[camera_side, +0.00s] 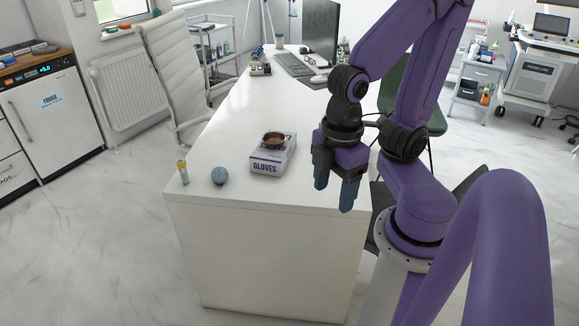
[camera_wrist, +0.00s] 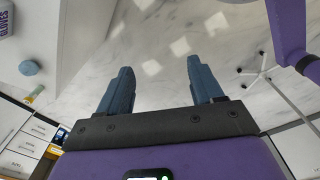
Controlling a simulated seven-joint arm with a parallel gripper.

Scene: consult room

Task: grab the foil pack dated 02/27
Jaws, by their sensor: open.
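I cannot make out a foil pack or a 02/27 date in either view. My gripper (camera_side: 334,197) hangs fingers-down near the right front edge of the white desk (camera_side: 240,225), right of the gloves box. In the wrist view its two blue fingers (camera_wrist: 160,70) are spread apart, with only pale marbled floor between them. A brown bowl (camera_side: 273,140) sits on top of the gloves box (camera_side: 268,165); its inside is too small to read from the side view.
A blue ball (camera_side: 220,176) and a small green-yellow tube (camera_side: 183,171) stand left of the box; both show in the wrist view, the ball (camera_wrist: 30,67) and the tube (camera_wrist: 35,94). A keyboard (camera_side: 293,65) and monitor (camera_side: 320,30) stand at the desk's far end.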

